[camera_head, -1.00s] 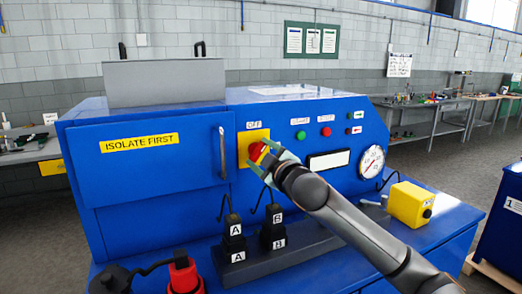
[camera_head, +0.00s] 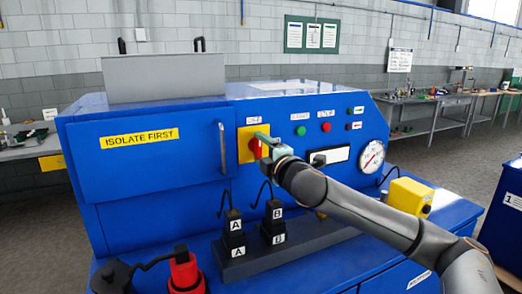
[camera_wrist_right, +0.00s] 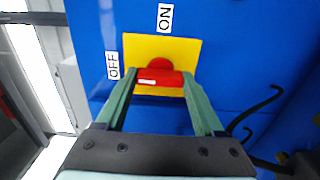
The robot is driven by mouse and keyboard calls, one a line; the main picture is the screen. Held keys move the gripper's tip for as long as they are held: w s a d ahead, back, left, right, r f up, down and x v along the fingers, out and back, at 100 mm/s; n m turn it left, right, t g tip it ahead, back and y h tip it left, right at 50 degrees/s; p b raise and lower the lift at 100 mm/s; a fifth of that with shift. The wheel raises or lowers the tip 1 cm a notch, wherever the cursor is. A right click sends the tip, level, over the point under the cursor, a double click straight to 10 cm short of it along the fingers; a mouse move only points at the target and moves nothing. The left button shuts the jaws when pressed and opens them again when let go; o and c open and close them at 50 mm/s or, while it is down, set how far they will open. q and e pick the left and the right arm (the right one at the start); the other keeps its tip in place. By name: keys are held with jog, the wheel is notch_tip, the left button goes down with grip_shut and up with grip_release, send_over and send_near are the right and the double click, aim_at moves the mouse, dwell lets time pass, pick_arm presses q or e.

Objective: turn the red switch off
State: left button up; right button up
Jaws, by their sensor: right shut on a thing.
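The red switch (camera_head: 254,146) sits on a yellow plate (camera_head: 243,158) on the front of the blue machine, with a small OFF label above the plate. In the right wrist view the red handle (camera_wrist_right: 160,78) lies level, a white mark on its left half, toward the OFF label (camera_wrist_right: 112,66). The ON label (camera_wrist_right: 165,17) is above the plate there. My right gripper (camera_head: 266,148) reaches in from the right and is shut on the handle, with one green finger at each end of it in the wrist view. My left gripper is not in view.
A door handle (camera_head: 222,150) stands just left of the plate. Black plugs (camera_head: 234,236) with cables stand on the ledge below. A gauge (camera_head: 371,157), green and red buttons (camera_head: 327,127) and a yellow box (camera_head: 408,196) lie to the right.

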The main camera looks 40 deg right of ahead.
aim_at(259, 151)
dwell(0.5)
jog(key=o, duration=1.4)
jog(key=shift+s+a+f+b, duration=0.15)
jog(key=shift+s+f+b, duration=0.05)
jog(key=shift+s+b, duration=0.4)
jog(key=shift+b+v, duration=0.65)
jog(key=shift+v, duration=0.15)
jog(key=b+v, duration=0.2)
jog(key=shift+s+a+b, duration=0.2)
jog(key=shift+b, duration=0.1)
jog(key=shift+r+b+v, duration=0.1)
jog(key=shift+b+v, duration=0.35)
jog(key=shift+v, duration=1.35)
jog(key=shift+r+b+v, duration=0.15)
jog(key=shift+b+v, duration=0.3)
jog(key=shift+v, duration=1.35)
jog(key=shift+d, duration=0.1)
